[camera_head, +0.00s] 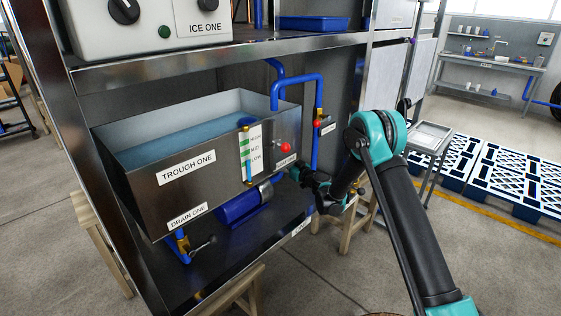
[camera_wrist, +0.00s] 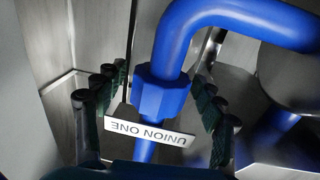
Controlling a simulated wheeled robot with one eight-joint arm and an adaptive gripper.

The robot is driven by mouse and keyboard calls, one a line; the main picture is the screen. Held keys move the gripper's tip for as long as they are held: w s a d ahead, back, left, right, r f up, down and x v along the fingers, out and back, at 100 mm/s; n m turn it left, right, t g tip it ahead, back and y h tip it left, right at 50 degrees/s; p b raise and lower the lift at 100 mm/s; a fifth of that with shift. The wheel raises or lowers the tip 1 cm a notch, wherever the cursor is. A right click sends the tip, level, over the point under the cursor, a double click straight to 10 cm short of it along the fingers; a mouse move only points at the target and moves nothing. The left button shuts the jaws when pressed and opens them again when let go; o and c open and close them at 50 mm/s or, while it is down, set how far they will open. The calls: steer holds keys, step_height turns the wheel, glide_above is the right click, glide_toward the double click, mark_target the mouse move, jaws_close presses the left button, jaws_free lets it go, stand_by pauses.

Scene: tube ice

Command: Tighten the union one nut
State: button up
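In the wrist view the union one nut (camera_wrist: 162,95) is a blue hexagonal nut on a blue pipe that bends to the right above it. A white label (camera_wrist: 150,124) reading UNION ONE, upside down in this view, sits just below it. My gripper (camera_wrist: 160,80) is open, with one dark finger on each side of the nut and a visible gap to each. In the head view my gripper (camera_head: 298,174) is by the lower right end of the steel trough (camera_head: 150,205). I cannot make out the nut there; the gripper and trough may hide it.
The trough holds water and has a level gauge (camera_head: 247,155) and a red knob (camera_head: 285,148) on its front. A blue cylinder (camera_head: 240,205) lies beneath it. A drain valve (camera_head: 183,242) hangs at lower left. Blue pipe (camera_head: 318,115) runs behind my gripper. Steel walls are close in the wrist view.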

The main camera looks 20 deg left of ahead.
steer(key=c, duration=1.1)
steer(key=shift+a+m+t+h, duration=0.1)
steer(key=shift+m+t+h, duration=1)
steer(key=shift+t, duration=0.5)
steer(key=shift+m+t+h, duration=1)
steer(key=shift+m+t, duration=0.1)
steer(key=shift+w, duration=0.1)
steer(key=o, duration=1.2)
steer(key=shift+d+n+g+y, duration=0.2)
steer(key=shift+n+g+y, duration=0.1)
